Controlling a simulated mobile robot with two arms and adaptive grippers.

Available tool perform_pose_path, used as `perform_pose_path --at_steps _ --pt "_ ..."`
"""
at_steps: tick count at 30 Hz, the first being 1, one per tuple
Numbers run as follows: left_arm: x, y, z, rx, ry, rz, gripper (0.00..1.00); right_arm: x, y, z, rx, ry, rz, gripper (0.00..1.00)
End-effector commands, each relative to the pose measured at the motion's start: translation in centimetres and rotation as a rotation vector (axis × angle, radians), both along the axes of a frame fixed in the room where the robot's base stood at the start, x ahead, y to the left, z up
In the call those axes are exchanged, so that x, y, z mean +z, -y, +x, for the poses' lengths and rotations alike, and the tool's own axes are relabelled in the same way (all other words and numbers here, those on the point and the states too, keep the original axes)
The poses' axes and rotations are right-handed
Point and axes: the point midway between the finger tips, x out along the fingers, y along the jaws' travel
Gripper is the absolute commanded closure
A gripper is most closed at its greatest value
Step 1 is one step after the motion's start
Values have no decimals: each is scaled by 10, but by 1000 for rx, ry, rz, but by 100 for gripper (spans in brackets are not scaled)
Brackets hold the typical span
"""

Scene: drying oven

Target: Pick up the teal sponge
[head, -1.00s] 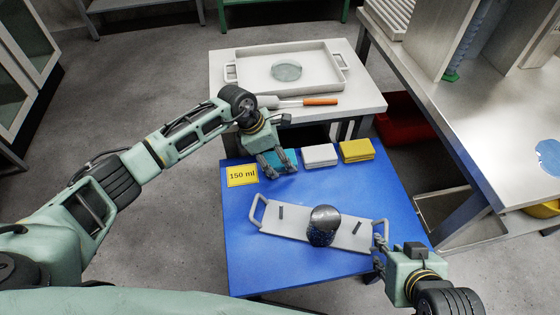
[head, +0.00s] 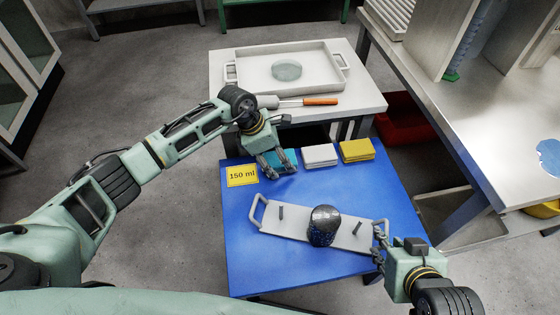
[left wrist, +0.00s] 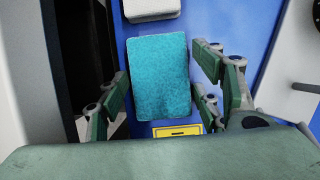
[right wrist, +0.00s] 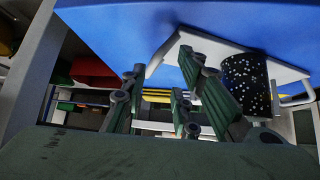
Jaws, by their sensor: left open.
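The teal sponge (head: 288,156) lies flat near the far left of the blue table top, partly hidden by my left gripper in the head view. In the left wrist view the teal sponge (left wrist: 162,75) shows whole, between the spread fingers. My left gripper (head: 278,170) is open, pointing down over the sponge; gaps show between sponge and fingers in the wrist view (left wrist: 165,98). My right gripper (head: 379,250) is beside the right handle of the grey tray. Its fingers look spread, with nothing visible between them in the right wrist view (right wrist: 165,95).
A white sponge (head: 320,155) and a yellow sponge (head: 356,150) lie in a row right of the teal one. A yellow "150 ml" card (head: 242,176) lies left. A grey tray (head: 285,223) holds a dark speckled vessel (head: 323,226). A white table (head: 367,95) stands behind.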

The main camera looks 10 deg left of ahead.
Motion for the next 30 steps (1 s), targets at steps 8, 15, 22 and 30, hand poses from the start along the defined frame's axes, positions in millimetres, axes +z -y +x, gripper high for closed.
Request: perform_pose_path --at_steps 8,15,22,30 --pt "0 0 0 0 0 0 40 1 -1 2 1 9 2 72" --pt "0 0 0 0 0 0 44 1 -1 2 1 9 2 72" --pt "0 0 0 0 0 0 63 1 -1 2 1 9 2 72" --pt "0 0 0 0 0 0 64 2 -1 2 1 8 2 72"
